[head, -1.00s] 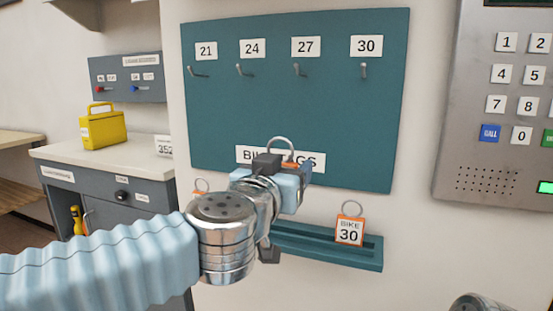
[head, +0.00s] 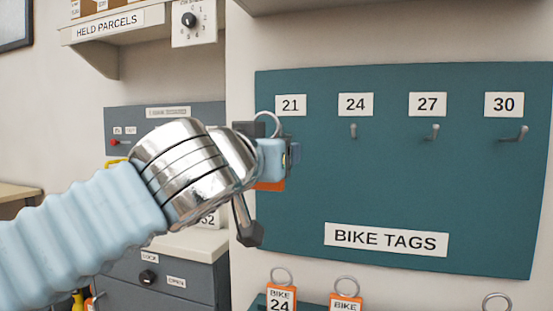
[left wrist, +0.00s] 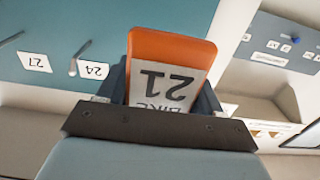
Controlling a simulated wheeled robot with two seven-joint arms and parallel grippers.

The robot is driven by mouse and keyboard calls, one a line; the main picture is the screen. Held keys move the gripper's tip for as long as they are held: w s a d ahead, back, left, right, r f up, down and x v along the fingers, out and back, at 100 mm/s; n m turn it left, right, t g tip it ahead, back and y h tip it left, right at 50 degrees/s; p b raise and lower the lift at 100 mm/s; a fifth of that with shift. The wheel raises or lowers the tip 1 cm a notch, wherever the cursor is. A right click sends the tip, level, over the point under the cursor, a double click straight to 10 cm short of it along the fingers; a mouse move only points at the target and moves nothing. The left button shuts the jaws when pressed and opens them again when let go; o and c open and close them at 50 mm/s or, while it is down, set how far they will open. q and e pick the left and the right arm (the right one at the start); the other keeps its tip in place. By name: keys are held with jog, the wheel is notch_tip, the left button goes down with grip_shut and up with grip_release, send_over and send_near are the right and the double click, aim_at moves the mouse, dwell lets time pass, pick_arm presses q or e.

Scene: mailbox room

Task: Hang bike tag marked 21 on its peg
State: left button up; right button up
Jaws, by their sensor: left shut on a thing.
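My left gripper (head: 287,156) is shut on the orange bike tag (head: 270,186), in front of the left end of the teal board (head: 400,185), below the label 21 (head: 290,105). The tag's metal ring stands up above the jaws. In the left wrist view the tag (left wrist: 170,72) appears upside down between the fingers and reads BIKE 21. The peg under label 21 is hidden behind the gripper and ring in the head view. I cannot tell whether the ring touches it. My right gripper is not in view.
Bare pegs show under labels 24 (head: 353,131), 27 (head: 434,132) and 30 (head: 516,135). Below the board stand the tag BIKE 24 (head: 281,298), another orange tag (head: 345,302) and a further ring (head: 497,302). A shelf (head: 110,32) overhangs at upper left.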

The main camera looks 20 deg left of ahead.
pick_arm(q)
jog(key=w+f, duration=0.2)
jog(key=w, duration=0.6)
jog(key=shift+w+f, duration=0.25)
jog(key=shift+w, duration=0.15)
dwell(0.4)
jog(key=shift+d+f, duration=0.15)
dwell(0.4)
jog(key=o, duration=1.1)
